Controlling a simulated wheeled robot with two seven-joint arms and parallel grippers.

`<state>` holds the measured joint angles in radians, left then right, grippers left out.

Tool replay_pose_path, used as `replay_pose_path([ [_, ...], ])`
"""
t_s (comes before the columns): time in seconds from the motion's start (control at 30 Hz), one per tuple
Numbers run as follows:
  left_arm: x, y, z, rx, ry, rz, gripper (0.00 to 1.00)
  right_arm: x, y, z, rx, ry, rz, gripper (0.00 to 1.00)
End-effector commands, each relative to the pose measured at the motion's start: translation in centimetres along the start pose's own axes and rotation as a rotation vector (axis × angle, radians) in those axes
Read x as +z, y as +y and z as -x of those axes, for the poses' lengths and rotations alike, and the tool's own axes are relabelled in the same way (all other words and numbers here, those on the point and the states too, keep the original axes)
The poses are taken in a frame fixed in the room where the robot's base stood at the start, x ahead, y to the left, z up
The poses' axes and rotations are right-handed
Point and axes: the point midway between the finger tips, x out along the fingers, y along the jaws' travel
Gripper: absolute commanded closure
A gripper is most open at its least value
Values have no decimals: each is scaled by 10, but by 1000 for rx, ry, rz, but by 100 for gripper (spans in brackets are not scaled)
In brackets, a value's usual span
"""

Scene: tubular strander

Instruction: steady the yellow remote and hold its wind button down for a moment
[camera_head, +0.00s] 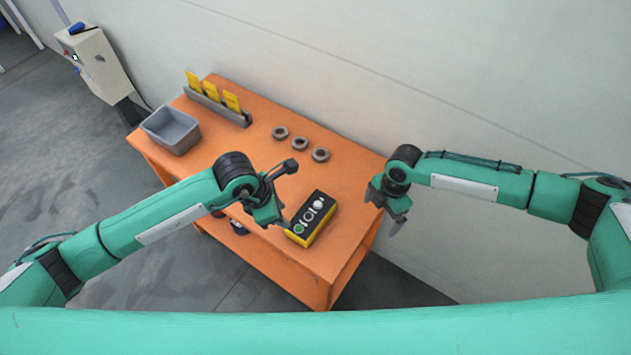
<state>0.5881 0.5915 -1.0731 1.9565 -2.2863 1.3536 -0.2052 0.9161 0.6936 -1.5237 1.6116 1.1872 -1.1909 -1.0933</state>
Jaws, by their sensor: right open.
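The yellow remote (318,225) lies on the orange table near its front right edge. Its dark top face carries a green button at the near left end and several pale round buttons or dials. I cannot read which is the wind button. My left gripper (281,217) is at the remote's left near end, close to the green button; I cannot tell whether it touches.
Three grey rings (300,144) lie on the table behind the remote. A grey bin (171,129) stands at the left corner, with a rack of yellow cards (231,101) behind it. A wall runs along the back. A beige control box (95,62) stands far left.

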Motion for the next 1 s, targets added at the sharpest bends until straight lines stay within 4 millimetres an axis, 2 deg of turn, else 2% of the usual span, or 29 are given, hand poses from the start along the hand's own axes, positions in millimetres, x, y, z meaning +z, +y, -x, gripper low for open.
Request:
replay_pose_path([
  [0.03,0,0,0,0,0,0,64,-19,17,8,2,-8,56,2],
  [0.2,0,0,0,0,0,0,64,-74,59,34,2,-54,229,2],
  [0.4,0,0,0,0,0,0,64,-126,91,62,0,-112,387,2],
  [0.5,0,0,0,0,0,0,64,-142,100,72,-1,-133,437,2],
  [0.63,0,0,0,0,0,0,64,-153,104,77,-3,-148,468,2],
  [0.77,0,0,0,0,0,0,64,-154,106,71,-5,-151,474,2],
  [1.0,0,0,0,0,0,0,64,-148,107,30,-6,-150,473,2],
])
